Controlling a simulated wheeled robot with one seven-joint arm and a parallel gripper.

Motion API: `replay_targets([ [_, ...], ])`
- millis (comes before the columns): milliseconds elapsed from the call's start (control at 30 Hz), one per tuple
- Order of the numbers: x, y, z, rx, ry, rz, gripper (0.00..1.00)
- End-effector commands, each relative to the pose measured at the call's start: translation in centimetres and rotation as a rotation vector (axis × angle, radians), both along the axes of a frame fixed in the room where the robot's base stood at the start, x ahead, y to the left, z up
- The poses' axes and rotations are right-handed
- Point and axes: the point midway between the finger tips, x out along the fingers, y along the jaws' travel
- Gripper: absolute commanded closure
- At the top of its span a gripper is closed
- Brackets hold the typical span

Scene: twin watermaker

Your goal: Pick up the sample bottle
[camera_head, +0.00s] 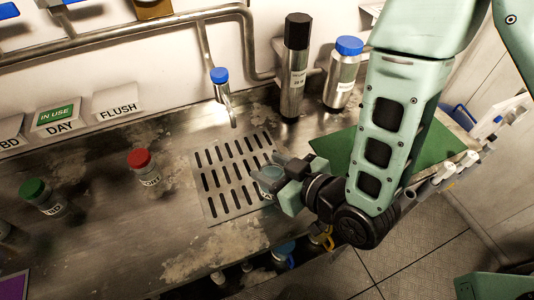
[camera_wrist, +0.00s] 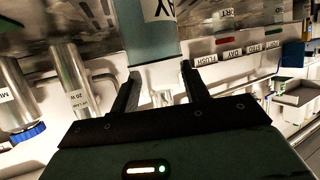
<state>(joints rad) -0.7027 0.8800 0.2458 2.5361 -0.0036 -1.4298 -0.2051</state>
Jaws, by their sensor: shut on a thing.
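My gripper (camera_head: 268,180) is low over the slotted drain grate (camera_head: 222,190), at its right side. It is shut on a blue-grey cylinder, which I take to be the sample bottle (camera_head: 271,174). In the wrist view the bottle (camera_wrist: 148,38) stands between the two dark fingers of my gripper (camera_wrist: 160,72), with a white label whose letters end in "AY". In the camera_head view the fingers hide much of it. I cannot tell whether it touches the grate.
A red-capped bottle (camera_head: 145,167) and a green-capped bottle (camera_head: 42,196) stand left of the grate. A green mat (camera_head: 335,150) lies to the right.

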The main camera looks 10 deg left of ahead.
Motion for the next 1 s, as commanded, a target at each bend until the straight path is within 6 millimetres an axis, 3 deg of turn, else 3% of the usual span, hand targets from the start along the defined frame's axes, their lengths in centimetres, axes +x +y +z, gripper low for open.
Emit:
replay_targets([
  [1000, -3.5, -4.8, 0.2, -0.001, 0.001, 0.0, 1.0],
])
